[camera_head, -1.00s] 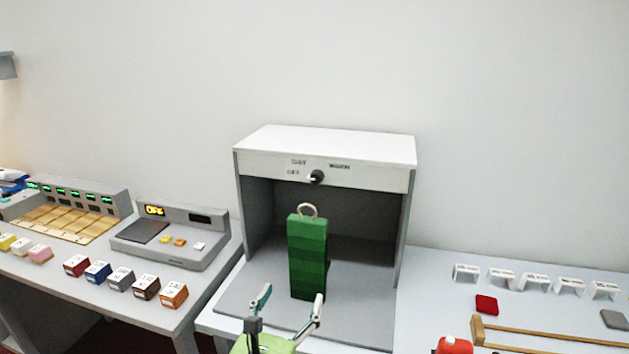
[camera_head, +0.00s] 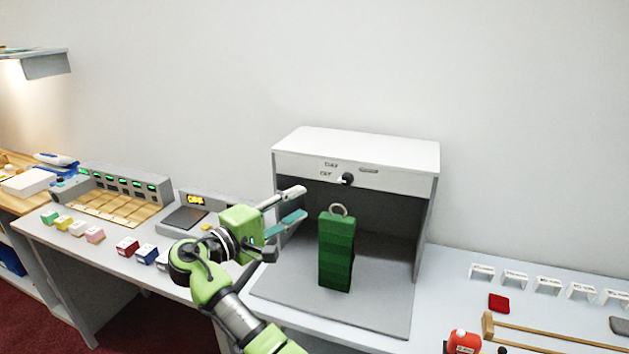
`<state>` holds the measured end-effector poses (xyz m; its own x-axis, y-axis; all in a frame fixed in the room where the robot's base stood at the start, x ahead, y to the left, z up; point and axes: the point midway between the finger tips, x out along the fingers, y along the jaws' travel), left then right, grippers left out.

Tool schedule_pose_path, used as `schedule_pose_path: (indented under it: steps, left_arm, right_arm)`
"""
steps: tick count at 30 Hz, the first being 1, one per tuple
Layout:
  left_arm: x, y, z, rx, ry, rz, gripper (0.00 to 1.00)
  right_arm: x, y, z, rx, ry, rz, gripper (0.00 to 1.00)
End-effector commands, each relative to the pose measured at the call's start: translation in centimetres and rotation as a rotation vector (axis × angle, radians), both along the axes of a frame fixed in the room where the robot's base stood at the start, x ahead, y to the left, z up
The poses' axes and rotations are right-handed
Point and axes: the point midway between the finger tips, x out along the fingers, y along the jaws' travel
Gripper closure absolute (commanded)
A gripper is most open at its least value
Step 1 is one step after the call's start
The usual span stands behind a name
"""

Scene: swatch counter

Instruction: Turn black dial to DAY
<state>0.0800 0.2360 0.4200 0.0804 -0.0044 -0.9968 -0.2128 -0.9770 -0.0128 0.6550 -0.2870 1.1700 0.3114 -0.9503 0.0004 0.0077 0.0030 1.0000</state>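The black dial (camera_head: 347,179) sits on the white front panel (camera_head: 410,183) of a grey light booth. Its pale mark seems to point left, toward the OFF label (camera_head: 326,174). The DAY label (camera_head: 331,164) is above OFF, up and left of the dial. My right gripper (camera_head: 300,205) is in front of the booth's left side, left of and lower than the dial. Its two fingers are apart with nothing between them, and they do not appear to touch the dial. My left gripper is not in view.
A green striped block with a ring (camera_head: 336,250) stands inside the booth (camera_head: 380,310). Left are a grey scale (camera_head: 185,218) and several coloured cubes.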

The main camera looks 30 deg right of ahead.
Motion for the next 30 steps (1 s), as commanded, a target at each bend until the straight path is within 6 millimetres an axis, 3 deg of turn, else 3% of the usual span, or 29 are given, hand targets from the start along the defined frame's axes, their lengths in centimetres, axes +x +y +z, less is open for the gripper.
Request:
schedule_pose_path:
  steps: [5,10,21,30]
  left_arm:
    - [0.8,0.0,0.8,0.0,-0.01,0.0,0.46]
    - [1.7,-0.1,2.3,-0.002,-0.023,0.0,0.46]
    - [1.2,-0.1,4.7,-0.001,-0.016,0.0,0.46]
    - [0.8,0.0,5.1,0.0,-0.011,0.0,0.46]
  right_arm:
    - [0.4,-1.6,0.4,0.001,-0.011,-0.007,0.65]
    - [1.4,-4.8,0.6,0.0,-0.009,-0.008,0.65]
    - [3.7,-11.5,0.4,0.0,-0.007,-0.004,0.65]
    - [4.3,-13.2,0.1,0.002,-0.009,-0.002,0.65]
